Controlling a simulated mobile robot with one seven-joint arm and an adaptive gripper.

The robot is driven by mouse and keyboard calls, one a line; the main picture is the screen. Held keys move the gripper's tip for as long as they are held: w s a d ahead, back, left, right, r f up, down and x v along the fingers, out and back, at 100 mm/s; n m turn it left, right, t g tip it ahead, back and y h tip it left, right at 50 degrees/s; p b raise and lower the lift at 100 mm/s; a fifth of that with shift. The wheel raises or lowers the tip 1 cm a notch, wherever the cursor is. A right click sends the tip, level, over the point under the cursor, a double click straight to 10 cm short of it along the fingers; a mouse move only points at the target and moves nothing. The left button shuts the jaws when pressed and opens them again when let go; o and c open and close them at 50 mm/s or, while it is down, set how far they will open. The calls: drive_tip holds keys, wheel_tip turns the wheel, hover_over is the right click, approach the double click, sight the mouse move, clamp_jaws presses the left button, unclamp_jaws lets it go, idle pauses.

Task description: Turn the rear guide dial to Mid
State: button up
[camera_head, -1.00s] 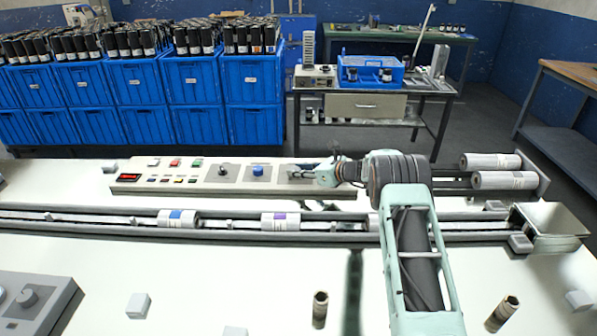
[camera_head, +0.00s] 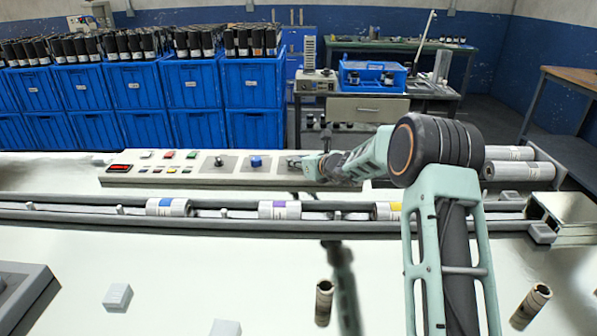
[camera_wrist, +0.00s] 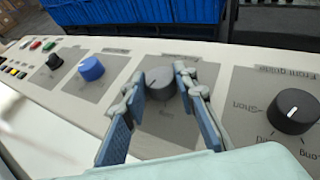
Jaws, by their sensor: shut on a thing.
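The rear guide dial (camera_wrist: 160,84) is a grey round knob on a grey plate of the control panel. In the wrist view my gripper (camera_wrist: 162,78) has one blue-padded finger on each side of it and is shut on it. The dial's pointer and scale marks are mostly hidden or too blurred to read. In the head view my gripper (camera_head: 296,164) is at the right part of the panel and hides the dial. The black front guide dial (camera_wrist: 294,110), marked Short and Long, sits to the right.
A blue knob (camera_wrist: 91,69) and a black knob (camera_wrist: 55,61) stand left of the gripper on the panel (camera_head: 140,180). A conveyor (camera_head: 350,228) with several labelled rolls runs in front of it. Blue crates (camera_head: 255,90) of dark rolls stand behind.

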drive_tip(key=shift+w+r+m+t+h+b, duration=0.1)
drive_tip(key=shift+r+m+t+h+b, duration=0.25)
drive_tip(key=shift+b, duration=0.55)
drive_tip(key=o, duration=1)
drive_tip(key=shift+d+f, duration=0.1)
drive_tip(key=shift+c, duration=0.2)
drive_tip(key=shift+o, duration=1)
drive_tip(key=shift+f, duration=0.15)
drive_tip(key=shift+s, duration=0.2)
drive_tip(key=v, duration=1.1)
drive_tip(key=shift+s+d+r, duration=0.2)
drive_tip(key=shift+d+r, duration=0.05)
